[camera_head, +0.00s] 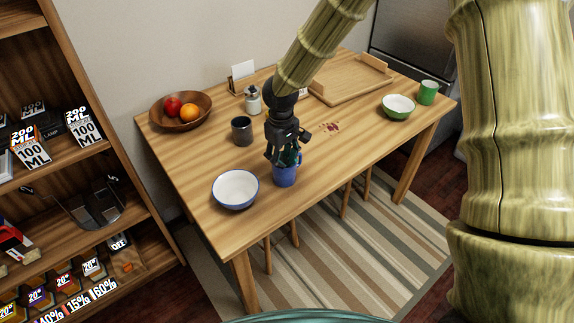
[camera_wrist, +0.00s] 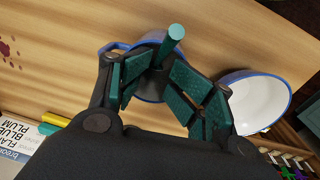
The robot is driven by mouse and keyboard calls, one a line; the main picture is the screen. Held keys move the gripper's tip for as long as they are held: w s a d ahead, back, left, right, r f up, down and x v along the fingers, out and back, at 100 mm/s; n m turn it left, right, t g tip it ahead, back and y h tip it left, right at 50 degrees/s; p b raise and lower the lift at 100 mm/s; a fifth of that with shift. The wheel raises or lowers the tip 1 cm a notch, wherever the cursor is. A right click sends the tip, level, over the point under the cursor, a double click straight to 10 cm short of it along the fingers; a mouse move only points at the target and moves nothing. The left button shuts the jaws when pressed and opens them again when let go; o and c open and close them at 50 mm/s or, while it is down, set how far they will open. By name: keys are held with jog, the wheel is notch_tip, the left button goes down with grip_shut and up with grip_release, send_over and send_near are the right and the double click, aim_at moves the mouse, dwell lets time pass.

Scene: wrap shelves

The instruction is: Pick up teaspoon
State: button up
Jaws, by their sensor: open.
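A blue mug (camera_head: 285,175) stands near the front edge of the wooden table; it also shows in the wrist view (camera_wrist: 151,94). A teal rod with a rounded end (camera_wrist: 173,38), apparently the teaspoon's handle, rises from the mug. Its lower part is hidden in the mug. My gripper (camera_head: 286,154) points down right at the mug's top. In the wrist view, my gripper (camera_wrist: 160,82) is open, with a teal-padded finger on either side of the rod. I cannot tell whether either finger touches it.
A white bowl with a blue rim (camera_head: 235,189) is left of the mug and a dark cup (camera_head: 241,131) is behind-left. A fruit bowl (camera_head: 181,121), shaker (camera_head: 253,101), tray (camera_head: 345,88), green bowl (camera_head: 398,106) and green cup (camera_head: 428,92) stand farther off. A red stain (camera_head: 330,128) marks the tabletop.

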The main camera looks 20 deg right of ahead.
jog(key=shift+o, duration=0.7)
jog(key=f, duration=0.2)
jog(key=s+f, duration=0.1)
jog(key=shift+s+d, duration=0.1)
jog(key=shift+d, duration=0.2)
jog(key=shift+w+d+f+g, duration=0.1)
jog(key=shift+w+f+g, duration=0.2)
jog(key=shift+w+f, duration=0.4)
jog(key=shift+c, duration=0.7)
jog(key=shift+s+r, duration=0.15)
jog(key=shift+r, duration=0.25)
jog(key=shift+f, duration=0.15)
jog(key=o, duration=0.4)
jog(key=shift+c, duration=0.2)
